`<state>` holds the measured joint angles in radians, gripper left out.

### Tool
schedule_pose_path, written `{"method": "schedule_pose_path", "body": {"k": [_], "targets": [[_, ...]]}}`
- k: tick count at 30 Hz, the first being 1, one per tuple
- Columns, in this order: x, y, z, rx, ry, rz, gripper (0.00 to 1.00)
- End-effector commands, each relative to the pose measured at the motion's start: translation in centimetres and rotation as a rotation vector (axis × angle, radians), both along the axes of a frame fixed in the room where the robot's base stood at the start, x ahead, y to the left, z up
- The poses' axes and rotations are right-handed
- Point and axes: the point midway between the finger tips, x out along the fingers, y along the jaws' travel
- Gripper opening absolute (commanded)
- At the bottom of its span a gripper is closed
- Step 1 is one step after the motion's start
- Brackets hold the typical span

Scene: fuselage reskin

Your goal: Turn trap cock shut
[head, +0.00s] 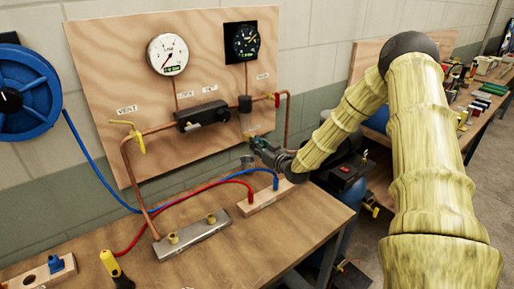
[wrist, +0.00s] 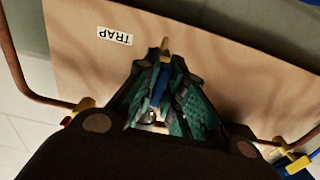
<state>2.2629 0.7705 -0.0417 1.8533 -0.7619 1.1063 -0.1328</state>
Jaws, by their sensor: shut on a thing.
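The plywood panel bears a TRAP label (wrist: 114,36), upside down in the wrist view. My gripper (head: 256,141) is at the lower right of the panel, below the copper line. In the wrist view my gripper (wrist: 168,72) has its teal-padded fingers closed around a narrow blue piece, which looks like the trap cock's handle (wrist: 160,88). A small brass-coloured tip (wrist: 165,44) shows just beyond the fingertips. The fingers hide most of the cock, so its exact angle cannot be told. In the head view the cock is hidden behind my gripper.
A small cup (head: 247,162) stands under my gripper. A yellow-handled valve (head: 135,136) and a red-handled valve (head: 277,99) sit on the copper line. Red (head: 190,205) and blue hoses cross the bench (head: 240,255). A metal manifold block (head: 194,242) lies in front.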

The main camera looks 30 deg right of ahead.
Motion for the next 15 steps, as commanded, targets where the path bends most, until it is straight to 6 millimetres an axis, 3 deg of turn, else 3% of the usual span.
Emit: {"method": "schedule_pose_path", "body": {"k": [8, 9, 11, 15], "targets": [[0.01, -0.13, 0.04, 0.002, 0.0, -0.002, 0.0], [0.01, -0.13, 0.03, 0.002, 0.0, -0.002, 0.16], [0.0, -0.12, 0.03, 0.002, 0.0, -0.002, 0.27], [0.0, -0.09, 0.02, 0.001, 0.0, -0.001, 0.3]]}}
